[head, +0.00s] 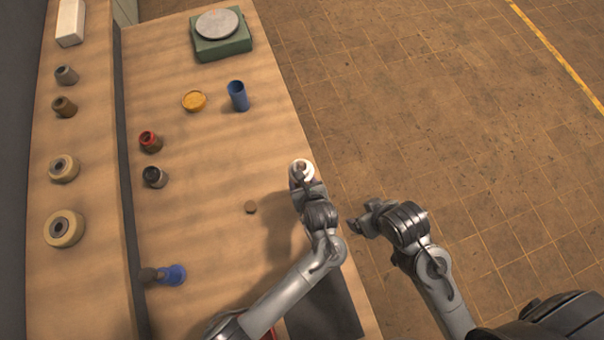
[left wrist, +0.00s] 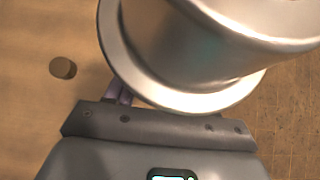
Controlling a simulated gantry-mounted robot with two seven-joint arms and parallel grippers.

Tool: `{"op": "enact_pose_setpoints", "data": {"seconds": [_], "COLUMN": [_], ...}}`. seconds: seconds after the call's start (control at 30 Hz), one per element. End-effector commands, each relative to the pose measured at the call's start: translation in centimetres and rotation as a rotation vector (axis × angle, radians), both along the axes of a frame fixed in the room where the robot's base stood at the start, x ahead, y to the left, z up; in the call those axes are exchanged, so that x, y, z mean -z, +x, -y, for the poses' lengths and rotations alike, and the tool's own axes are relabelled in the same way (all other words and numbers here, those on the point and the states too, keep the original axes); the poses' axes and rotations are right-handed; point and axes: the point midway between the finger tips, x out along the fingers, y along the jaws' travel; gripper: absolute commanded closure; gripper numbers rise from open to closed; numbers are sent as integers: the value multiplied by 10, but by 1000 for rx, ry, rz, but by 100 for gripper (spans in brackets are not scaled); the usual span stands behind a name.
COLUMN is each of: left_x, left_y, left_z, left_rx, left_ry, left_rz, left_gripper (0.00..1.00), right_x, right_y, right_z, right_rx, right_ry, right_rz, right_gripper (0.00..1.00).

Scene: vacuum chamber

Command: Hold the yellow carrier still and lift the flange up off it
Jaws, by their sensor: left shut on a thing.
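A silver flange (left wrist: 185,98) with a wide rim and a round body fills the top of the left wrist view. In the head view it is a small pale ring (head: 308,170) at the tip of my left gripper (head: 302,184), over the table's right edge. My left gripper is shut on the flange; its fingertips are mostly hidden. A shallow round yellow piece (head: 194,101) sits apart on the table; I cannot tell if it is the carrier. No carrier shows under the flange. My right gripper (head: 366,216) is apart, over the floor to the right; its jaws are unclear.
A blue cup (head: 237,96), a green scale (head: 221,40), a red jar (head: 150,142), a dark jar (head: 154,177) and a blue fitting (head: 172,275) stand on the table. A brown disc (head: 251,207) lies left of my left gripper. A side shelf (head: 85,200) holds several rollers.

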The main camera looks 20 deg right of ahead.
Motion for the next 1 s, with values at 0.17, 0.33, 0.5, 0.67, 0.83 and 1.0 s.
{"op": "enact_pose_setpoints", "data": {"seconds": [0.17,0.33,0.5,0.67,0.83,1.0], "left_x": [0,5,10,15,20,25], "left_y": [3,6,9,11,14,18], "left_z": [-2,-7,-12,-16,-22,-27], "left_rx": [-1,-1,0,1,-1,-1], "left_ry": [-2,-2,-1,-2,-1,-1], "left_rz": [4,4,5,4,4,4], "left_gripper": [100,100,100,100,100,100], "right_x": [-1,-1,-1,-1,-1,-1], "right_y": [0,0,0,0,0,0], "right_z": [0,0,1,2,2,2], "right_rx": [0,-1,-3,-6,-6,-6], "right_ry": [0,-1,-5,-9,-9,-9], "right_rz": [0,0,0,0,0,0], "right_gripper": [16,16,16,16,16,16]}}
